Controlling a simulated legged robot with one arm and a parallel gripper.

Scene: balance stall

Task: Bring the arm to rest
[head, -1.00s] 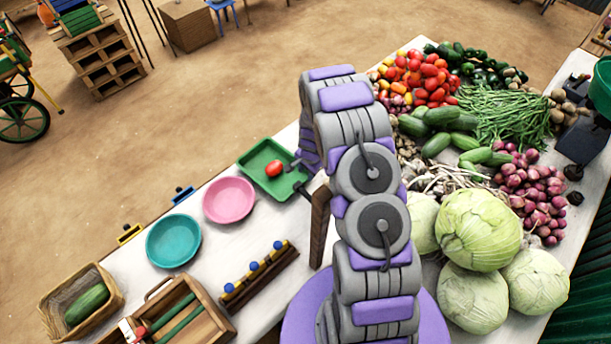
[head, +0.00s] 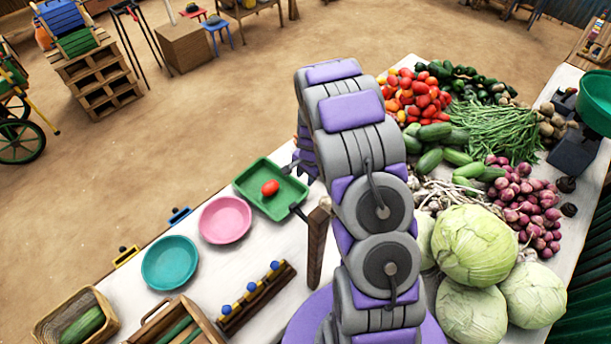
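My grey and purple arm rises through the middle of the head view, bent over the stall table. My gripper (head: 304,166) shows only in small part at the arm's left edge, beside the green tray (head: 247,199). Most of it is hidden behind my arm links, so its opening cannot be made out. A red tomato (head: 270,188) lies in the green tray, apart from the visible part of my gripper.
A pink plate (head: 225,220) and a teal plate (head: 170,263) lie left of my arm. A wooden rack (head: 257,299) with blue knobs stands nearer. Cabbages (head: 473,246), onions (head: 525,205) and other vegetables crowd the right. A brown post (head: 317,245) stands close to my arm.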

